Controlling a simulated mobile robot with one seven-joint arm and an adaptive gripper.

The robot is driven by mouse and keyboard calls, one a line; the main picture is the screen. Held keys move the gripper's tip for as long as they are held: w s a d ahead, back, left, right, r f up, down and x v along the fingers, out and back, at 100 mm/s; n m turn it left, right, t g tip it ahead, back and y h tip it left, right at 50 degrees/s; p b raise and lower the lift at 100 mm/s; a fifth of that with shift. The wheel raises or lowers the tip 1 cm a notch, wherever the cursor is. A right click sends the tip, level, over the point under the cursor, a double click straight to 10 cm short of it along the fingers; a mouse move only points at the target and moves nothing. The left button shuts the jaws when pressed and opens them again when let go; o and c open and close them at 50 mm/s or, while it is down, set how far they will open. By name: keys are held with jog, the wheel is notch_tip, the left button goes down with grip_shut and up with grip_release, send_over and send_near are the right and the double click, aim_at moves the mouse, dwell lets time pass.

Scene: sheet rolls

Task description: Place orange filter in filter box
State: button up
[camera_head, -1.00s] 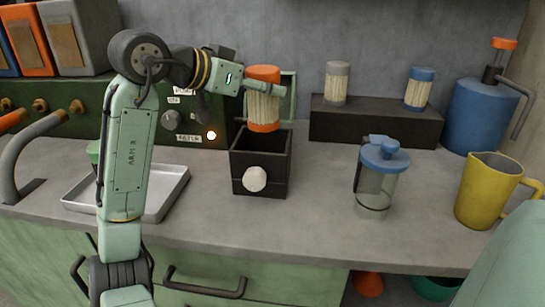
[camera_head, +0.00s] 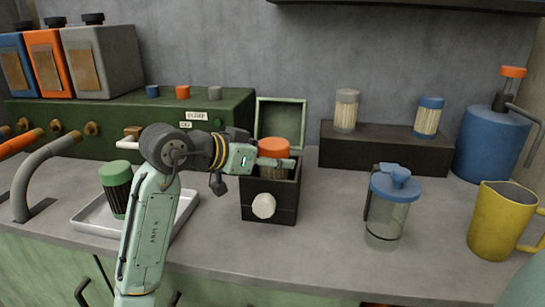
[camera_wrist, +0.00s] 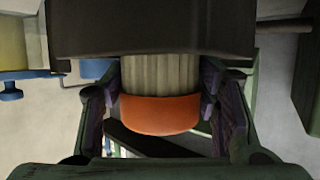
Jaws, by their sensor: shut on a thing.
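The orange filter (camera_head: 274,152) has an orange cap and a pale pleated body. It is upright, its lower part down inside the dark open-topped filter box (camera_head: 270,214), its cap above the rim. My gripper (camera_head: 276,163) is shut on the filter at the box's opening. In the wrist view the gripper's fingers (camera_wrist: 160,95) stand on both sides of the filter's pleats (camera_wrist: 160,72) and orange end (camera_wrist: 160,114). The box walls hide the filter's bottom, so I cannot tell whether it touches the floor of the box.
A grey filter (camera_head: 346,110) and a blue filter (camera_head: 428,118) stand on a dark block (camera_head: 384,151) behind right. A blue-lidded jar (camera_head: 388,212) and yellow jug (camera_head: 499,220) stand to the right. A green-capped filter (camera_head: 117,188) stands in a metal tray (camera_head: 92,222) at left.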

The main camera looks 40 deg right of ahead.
jog(key=shift+f, duration=0.2)
jog(key=o, duration=1.4)
